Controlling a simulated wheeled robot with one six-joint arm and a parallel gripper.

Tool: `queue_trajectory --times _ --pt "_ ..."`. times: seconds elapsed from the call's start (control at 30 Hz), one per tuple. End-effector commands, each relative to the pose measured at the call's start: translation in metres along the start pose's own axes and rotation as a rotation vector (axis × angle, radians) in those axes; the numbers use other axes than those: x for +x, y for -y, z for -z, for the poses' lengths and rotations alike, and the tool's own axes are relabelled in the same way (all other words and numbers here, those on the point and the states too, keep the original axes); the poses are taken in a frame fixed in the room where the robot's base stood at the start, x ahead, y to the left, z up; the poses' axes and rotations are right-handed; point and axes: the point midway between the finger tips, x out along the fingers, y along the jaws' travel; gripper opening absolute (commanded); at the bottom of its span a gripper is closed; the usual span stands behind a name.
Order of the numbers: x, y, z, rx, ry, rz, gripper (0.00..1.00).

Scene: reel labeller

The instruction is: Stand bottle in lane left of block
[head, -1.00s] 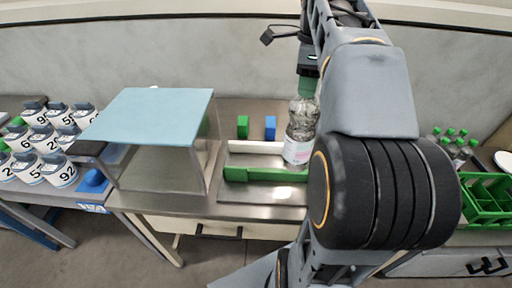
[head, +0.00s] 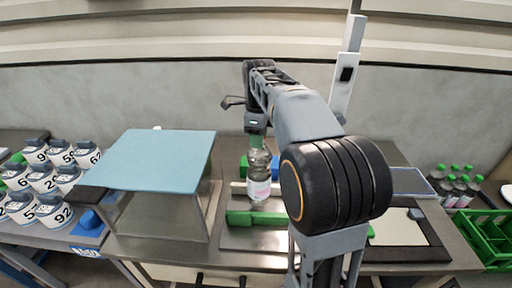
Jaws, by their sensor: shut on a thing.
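The clear bottle (head: 259,183) with a pale pink-and-white label is upright in the head view, in front of the labeller's wall side. My gripper (head: 257,148) is above it and shut on its top. The bottle is over the lane between a white rail (head: 238,191) and a green rail (head: 257,218). I cannot tell whether its base touches the surface. A small green block (head: 244,166) stands behind the bottle to the left, and a blue block (head: 275,168) behind it to the right. My arm hides the lane's right part.
A box with a light blue lid (head: 157,157) stands left of the lane. Numbered white containers (head: 55,211) are at far left. Green-capped bottles (head: 462,182) and a green crate (head: 485,238) are at right. A dark-framed panel (head: 400,228) lies right of my arm.

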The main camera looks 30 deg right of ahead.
Motion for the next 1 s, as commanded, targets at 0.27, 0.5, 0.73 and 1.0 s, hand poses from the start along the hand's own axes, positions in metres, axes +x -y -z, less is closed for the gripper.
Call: queue_trajectory --times 0.27,0.5,0.73,1.0 --pt "0.022 0.003 -0.010 -0.002 -0.002 -0.004 0.00" --pt "0.043 0.003 -0.010 -0.001 0.000 0.000 0.00" --pt "0.043 0.003 -0.010 -0.001 0.000 0.000 0.00" --pt "0.045 0.003 -0.010 -0.001 0.000 0.000 0.41"
